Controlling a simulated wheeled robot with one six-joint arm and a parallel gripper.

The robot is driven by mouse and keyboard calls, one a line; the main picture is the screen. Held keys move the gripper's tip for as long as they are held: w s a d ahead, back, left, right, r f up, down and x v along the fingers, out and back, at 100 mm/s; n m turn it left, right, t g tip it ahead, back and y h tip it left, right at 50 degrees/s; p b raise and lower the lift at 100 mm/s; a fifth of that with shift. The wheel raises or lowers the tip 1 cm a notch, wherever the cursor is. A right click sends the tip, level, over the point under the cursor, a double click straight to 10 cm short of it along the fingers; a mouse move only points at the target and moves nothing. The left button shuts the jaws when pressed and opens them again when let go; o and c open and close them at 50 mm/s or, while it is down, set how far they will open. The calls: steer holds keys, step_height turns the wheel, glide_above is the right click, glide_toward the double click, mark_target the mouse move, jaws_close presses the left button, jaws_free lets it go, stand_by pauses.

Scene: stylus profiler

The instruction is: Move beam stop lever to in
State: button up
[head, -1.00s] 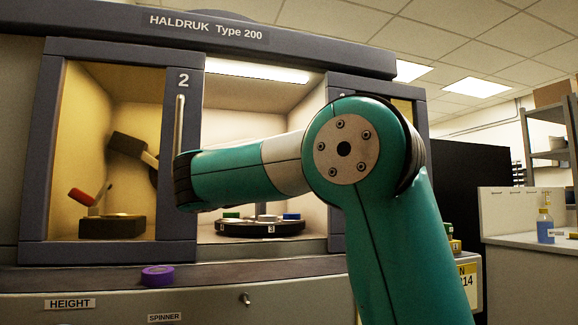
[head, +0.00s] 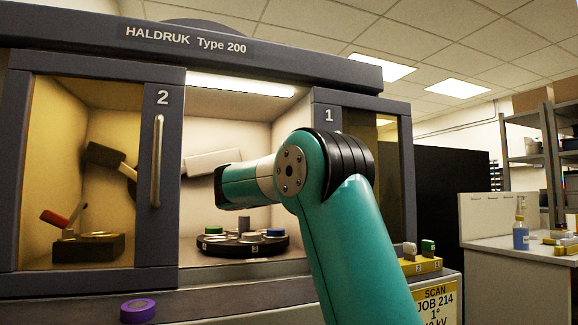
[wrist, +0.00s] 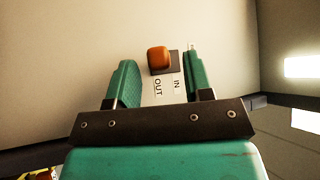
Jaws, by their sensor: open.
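An orange knob (wrist: 158,57), seemingly the beam stop lever's, stands on a dark plate (wrist: 174,65) on a pale wall in the wrist view. A white label (wrist: 167,86) below it reads OUT and IN; the knob lines up with OUT. My gripper (wrist: 158,62) is open, its two green fingers on either side of the knob in the picture, with a gap on each side. The right finger appears near the IN side. I cannot tell how far the fingertips are from the wall. In the head view, the arm hides the gripper and lever.
The cabinet has an open middle bay with a dark carousel (head: 222,246) of several samples. Door 2 (head: 160,200) is on the left and door 1 (head: 328,118) on the right. A purple spinner knob (head: 138,311) sits on the front ledge. A side bench (head: 485,240) stands at right.

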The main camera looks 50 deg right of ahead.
steer(key=shift+x, duration=1.4)
jaws_close()
